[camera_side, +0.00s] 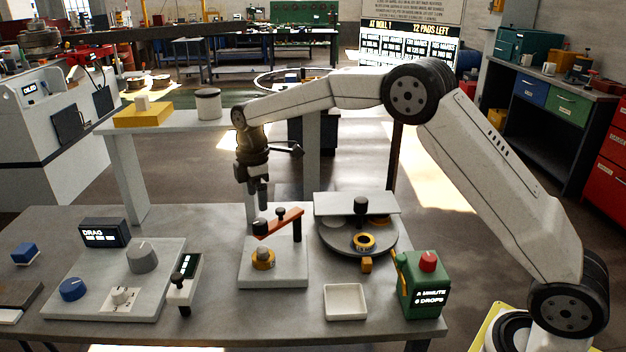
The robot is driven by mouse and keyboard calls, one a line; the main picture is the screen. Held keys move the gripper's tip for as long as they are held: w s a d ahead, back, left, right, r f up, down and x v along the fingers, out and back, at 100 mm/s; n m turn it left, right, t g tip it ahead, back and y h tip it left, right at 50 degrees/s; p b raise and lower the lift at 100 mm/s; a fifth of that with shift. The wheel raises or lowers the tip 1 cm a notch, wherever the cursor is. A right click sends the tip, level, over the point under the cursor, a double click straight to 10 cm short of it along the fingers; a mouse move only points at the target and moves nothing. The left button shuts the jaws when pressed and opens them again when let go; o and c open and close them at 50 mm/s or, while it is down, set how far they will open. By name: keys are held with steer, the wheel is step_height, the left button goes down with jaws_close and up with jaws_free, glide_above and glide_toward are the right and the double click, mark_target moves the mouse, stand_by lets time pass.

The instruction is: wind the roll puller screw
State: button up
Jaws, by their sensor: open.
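The likely roll puller is a grey base plate (290,276) with a brass-coloured round part (263,260) on it and an orange bar (285,221) held above on a black post (297,230). A black knob (260,227) sits at the bar's left end, over the brass part. I cannot tell for sure which part is the screw. My gripper (258,203) points down, open and empty, just above the black knob and seemingly apart from it. The screw's thread is not clear at this size.
A round dark turntable (327,240) under a grey plate (356,203) stands right of the puller.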

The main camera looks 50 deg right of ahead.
mark_target(260, 221)
steer(key=m, duration=1.6)
steer(key=shift+f, duration=0.1)
steer(key=shift+f, duration=3.8)
jaws_close()
